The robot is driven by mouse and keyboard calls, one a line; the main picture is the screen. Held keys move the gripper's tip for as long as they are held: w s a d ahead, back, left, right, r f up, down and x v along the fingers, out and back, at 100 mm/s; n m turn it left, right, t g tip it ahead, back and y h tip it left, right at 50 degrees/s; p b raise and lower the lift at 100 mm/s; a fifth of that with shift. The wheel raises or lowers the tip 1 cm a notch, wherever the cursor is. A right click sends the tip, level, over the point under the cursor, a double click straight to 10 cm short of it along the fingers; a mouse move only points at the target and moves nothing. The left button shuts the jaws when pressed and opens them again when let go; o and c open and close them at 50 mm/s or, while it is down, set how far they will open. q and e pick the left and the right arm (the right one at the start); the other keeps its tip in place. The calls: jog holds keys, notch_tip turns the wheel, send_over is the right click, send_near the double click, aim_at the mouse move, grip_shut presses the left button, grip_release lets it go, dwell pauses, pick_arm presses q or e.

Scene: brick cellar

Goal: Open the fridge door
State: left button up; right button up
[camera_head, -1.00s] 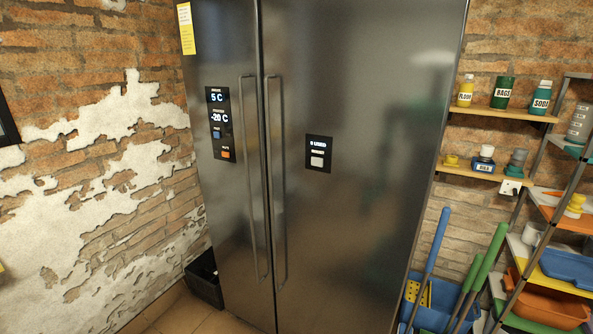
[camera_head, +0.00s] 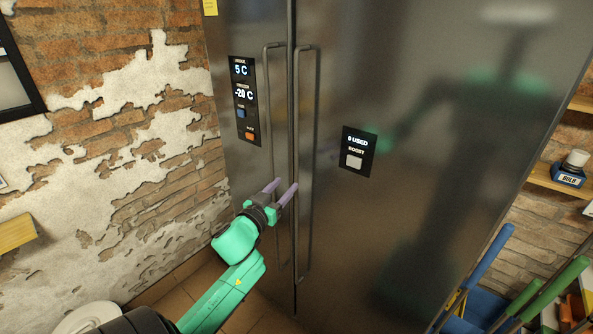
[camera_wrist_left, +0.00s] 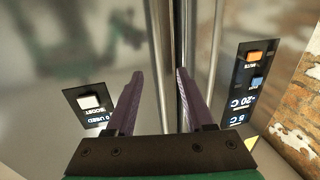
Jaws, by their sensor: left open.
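The fridge is tall, dark steel and shut, with a left door (camera_head: 232,30) and a right door (camera_head: 420,150). Each has a long vertical bar handle near the centre seam: the left handle (camera_head: 267,100) and the right handle (camera_head: 314,110). My left gripper (camera_head: 286,185) reaches up from below, its two purple fingers open and empty in front of the handles' lower half. In the left wrist view, the fingers (camera_wrist_left: 160,72) point at the handle area, with a vertical bar showing between them. I cannot tell whether they touch it. My right gripper is not in view.
A display panel (camera_head: 243,100) is on the left door and a boost panel (camera_head: 358,151) on the right door. A brick wall (camera_head: 120,120) stands left. At right are a shelf (camera_head: 556,180) and blue (camera_head: 485,262) and green handles (camera_head: 550,288).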

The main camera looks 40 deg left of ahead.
aim_at(295, 175)
pick_arm(q)
jog(key=p+x, duration=0.1)
jog(key=x, duration=0.6)
jog(key=shift+w+r, duration=0.15)
jog(key=shift+w, duration=0.4)
grip_shut()
dwell(0.6)
